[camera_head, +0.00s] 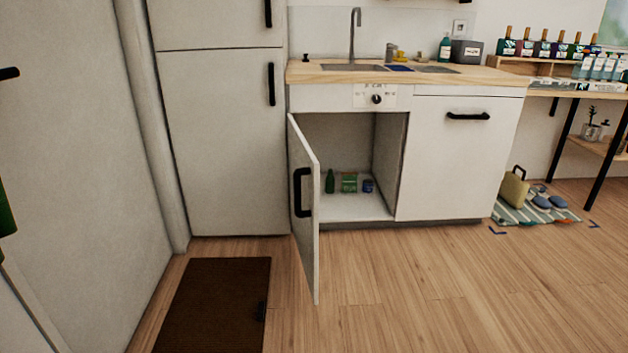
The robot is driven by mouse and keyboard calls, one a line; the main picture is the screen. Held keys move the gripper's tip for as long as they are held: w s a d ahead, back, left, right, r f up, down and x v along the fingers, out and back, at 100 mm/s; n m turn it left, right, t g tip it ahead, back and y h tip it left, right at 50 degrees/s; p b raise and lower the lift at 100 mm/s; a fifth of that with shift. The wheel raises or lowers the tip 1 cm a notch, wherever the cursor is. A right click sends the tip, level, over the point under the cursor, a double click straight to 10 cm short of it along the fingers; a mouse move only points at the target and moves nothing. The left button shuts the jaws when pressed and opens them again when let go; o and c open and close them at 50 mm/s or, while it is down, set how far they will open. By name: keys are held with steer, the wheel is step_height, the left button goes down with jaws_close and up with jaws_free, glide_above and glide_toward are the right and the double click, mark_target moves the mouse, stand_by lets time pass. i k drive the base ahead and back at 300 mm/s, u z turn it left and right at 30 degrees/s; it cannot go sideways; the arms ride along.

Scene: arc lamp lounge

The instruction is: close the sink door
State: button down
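The sink door (308,235) is a white panel on the cabinet under the sink. It is hinged at the left side of the opening and stands wide open, swung out toward me. Its black handle (302,192) is on the face turned to the left. The open sink cabinet (355,207) shows a green bottle (330,182), a green box (349,183) and a small blue can (368,186) on its floor. The sink (352,67) with a tall faucet (354,32) is in the wooden counter above. My gripper is not in view.
A tall white fridge (222,130) stands left of the cabinet. A brown mat (212,306) lies on the floor left of the door. A white front with a black handle (467,116) is closed at right. The wooden floor (420,290) in front is clear.

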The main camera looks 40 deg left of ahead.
mark_target(304, 167)
steer(key=u, duration=0.6)
steer(key=i, duration=0.85)
steer(key=u, duration=0.9)
